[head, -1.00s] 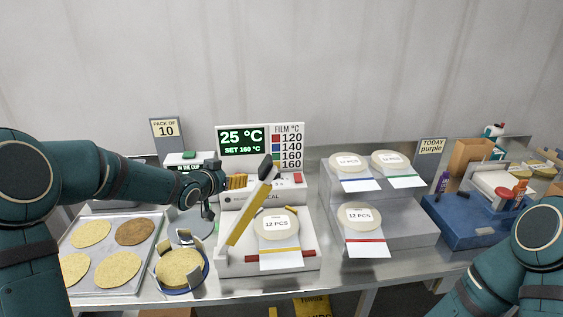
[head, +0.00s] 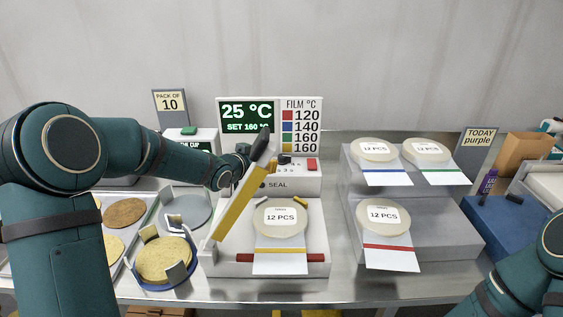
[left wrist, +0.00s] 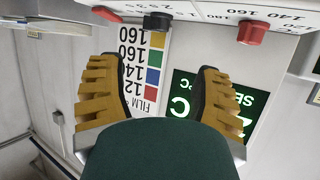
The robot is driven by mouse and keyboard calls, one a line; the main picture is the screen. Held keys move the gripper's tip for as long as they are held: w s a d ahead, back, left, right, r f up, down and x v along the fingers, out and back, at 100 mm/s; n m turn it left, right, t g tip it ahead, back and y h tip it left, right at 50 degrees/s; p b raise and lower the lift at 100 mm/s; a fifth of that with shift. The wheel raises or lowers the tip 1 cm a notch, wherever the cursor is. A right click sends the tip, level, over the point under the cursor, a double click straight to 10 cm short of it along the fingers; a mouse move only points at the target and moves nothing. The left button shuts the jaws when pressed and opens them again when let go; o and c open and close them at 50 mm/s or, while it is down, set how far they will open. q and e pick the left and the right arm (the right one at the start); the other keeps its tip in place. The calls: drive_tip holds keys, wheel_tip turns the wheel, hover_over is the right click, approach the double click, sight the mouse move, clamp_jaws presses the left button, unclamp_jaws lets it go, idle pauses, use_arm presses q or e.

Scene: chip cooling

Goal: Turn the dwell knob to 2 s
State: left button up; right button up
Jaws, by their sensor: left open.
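The black dwell knob (head: 284,160) sits on the front panel of the white sealer (head: 290,182), by small numbers. In the left wrist view, which is upside down, the black knob (left wrist: 157,22) stands between a red button (left wrist: 107,13) and a red knob (left wrist: 252,32) beside 140 and 160. The dwell setting is too small to tell. My left gripper (left wrist: 162,75) is open and empty, its yellow fingers apart from the black knob. In the head view my left gripper (head: 240,160) is left of the knob, partly hidden behind the lever. My right gripper is out of view.
The sealer's raised yellow lever (head: 238,207) stands close to my left gripper. A display (head: 246,115) reads 25 °C, set 160 °C. A labelled pack (head: 280,218) lies on the sealer. Grey steps (head: 437,225) with packs stand to the right.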

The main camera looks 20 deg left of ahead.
sight(281, 156)
use_arm(q)
drive_tip(key=x, duration=1.3)
drive_tip(key=shift+w+r, duration=0.1)
clamp_jaws()
